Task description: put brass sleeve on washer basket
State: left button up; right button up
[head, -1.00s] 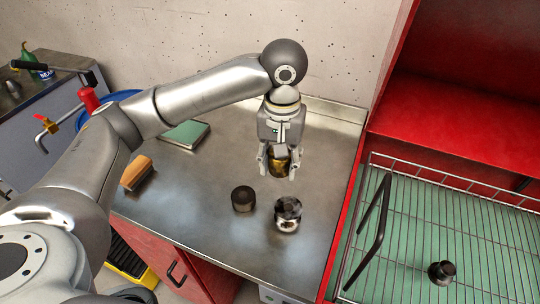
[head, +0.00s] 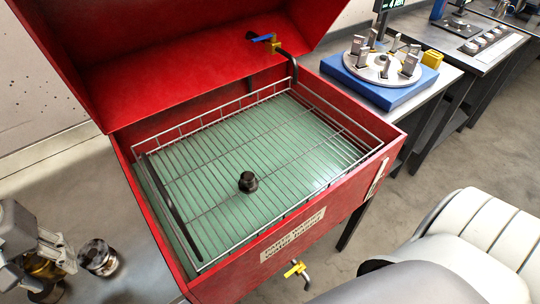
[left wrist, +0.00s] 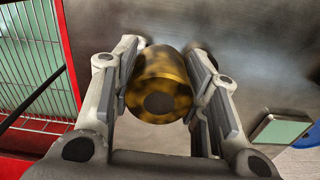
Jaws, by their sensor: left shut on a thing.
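The brass sleeve (head: 42,267) is at the lower left of the head view, between the fingers of my left gripper (head: 36,262). In the left wrist view, the gripper (left wrist: 163,65) is shut on the mottled gold sleeve (left wrist: 158,82), with a finger on each side and a dark round end facing the camera. The washer basket (head: 290,150) is a wire basket with a green bottom inside the open red washer. The sleeve is left of the washer, outside the basket. A dark stepped part (head: 248,182) stands inside the basket. My right gripper is out of view.
A shiny silver-and-dark part (head: 98,257) stands on the metal bench between my left gripper and the red washer wall (head: 150,220). The raised red lid (head: 200,60) overhangs the back. Much of the basket floor is bare. A blue-based fixture (head: 380,85) stands right.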

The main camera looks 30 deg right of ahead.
aim_at(281, 173)
jog(key=k+l, duration=0.2)
jog(key=l, duration=0.15)
jog(key=k+l, duration=0.15)
jog(key=l, duration=0.2)
jog(key=k+l, duration=0.2)
jog(key=l, duration=0.15)
jog(key=k+l+u, duration=0.1)
jog(key=l, duration=0.25)
jog(key=i+l, duration=0.15)
jog(key=l, duration=0.2)
jog(key=i+l, duration=0.15)
jog(key=l, duration=0.2)
jog(key=i+l, duration=0.15)
jog(key=l, duration=0.2)
jog(key=i+l, duration=0.2)
jog(key=l, duration=0.15)
jog(key=u, duration=0.05)
